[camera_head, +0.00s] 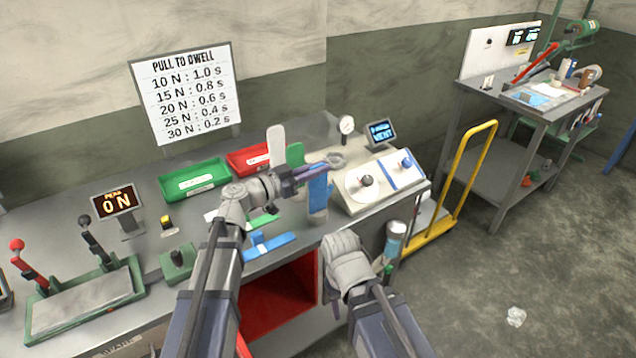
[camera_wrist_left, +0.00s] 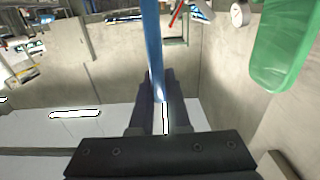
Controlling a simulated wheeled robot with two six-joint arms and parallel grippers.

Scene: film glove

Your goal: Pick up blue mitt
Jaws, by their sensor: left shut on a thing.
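The blue mitt (camera_head: 318,194) hangs upright below my left gripper (camera_head: 326,164) in the head view, near the bench's front edge. My left gripper is shut on it. In the left wrist view the blue mitt (camera_wrist_left: 151,45) shows edge-on as a narrow strip between the dark fingers (camera_wrist_left: 155,95). I cannot tell whether its lower end touches anything. A green mitt (camera_head: 295,154) stands behind my left arm; it also shows in the wrist view (camera_wrist_left: 285,45). My right wrist is low in front of the bench; its fingers are mostly hidden.
A white upright paddle shape (camera_head: 276,146) stands beside the green mitt. Green (camera_head: 194,181) and red (camera_head: 248,158) trays lie behind. A sloped dial panel (camera_head: 375,186) is close on the right. A flat blue piece (camera_head: 268,245) lies on the bench's front. A yellow-handled cart (camera_head: 470,180) stands right.

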